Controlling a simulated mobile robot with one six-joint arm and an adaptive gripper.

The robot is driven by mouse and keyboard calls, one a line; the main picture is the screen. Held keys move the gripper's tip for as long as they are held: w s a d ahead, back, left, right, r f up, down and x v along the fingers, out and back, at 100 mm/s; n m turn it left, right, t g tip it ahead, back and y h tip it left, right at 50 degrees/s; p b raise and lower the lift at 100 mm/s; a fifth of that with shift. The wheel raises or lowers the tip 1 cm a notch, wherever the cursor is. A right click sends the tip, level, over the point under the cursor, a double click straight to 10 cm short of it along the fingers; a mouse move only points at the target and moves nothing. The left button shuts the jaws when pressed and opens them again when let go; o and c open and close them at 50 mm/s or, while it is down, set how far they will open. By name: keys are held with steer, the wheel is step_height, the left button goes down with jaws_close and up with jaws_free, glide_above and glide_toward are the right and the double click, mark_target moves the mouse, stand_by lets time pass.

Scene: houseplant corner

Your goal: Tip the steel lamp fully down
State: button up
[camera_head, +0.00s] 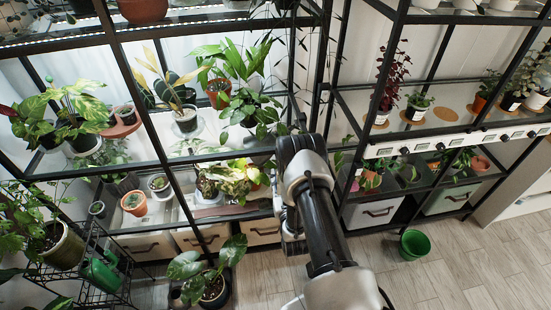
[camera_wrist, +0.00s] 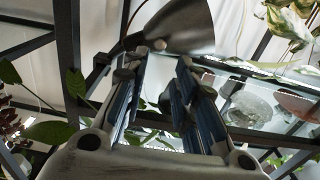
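The steel lamp's grey metal shade (camera_wrist: 182,28) is at the top centre of the wrist view, close beyond the fingertips. A thin curved stem runs beside its left side. My gripper (camera_wrist: 160,72) is open, with a clear gap between its two blue-padded fingers and nothing seen held in it. The fingertips are near the shade's lower edge; I cannot tell whether they touch it. In the head view my arm reaches up to the shelving, and its own links hide the fingers. I cannot make out the lamp there.
Black-framed shelves with glass boards hold many potted plants, such as a leafy one (camera_head: 252,110) left of my arm and a red-leaved one (camera_head: 388,82) to the right. A green bucket (camera_head: 414,244) stands on the wooden floor (camera_head: 480,262), which is mostly clear at right.

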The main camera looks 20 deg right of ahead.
steer(key=b+x, duration=0.2)
steer(key=x, duration=0.9)
steer(key=shift+b, duration=0.4)
steer(key=shift+c, duration=0.3)
jaws_close()
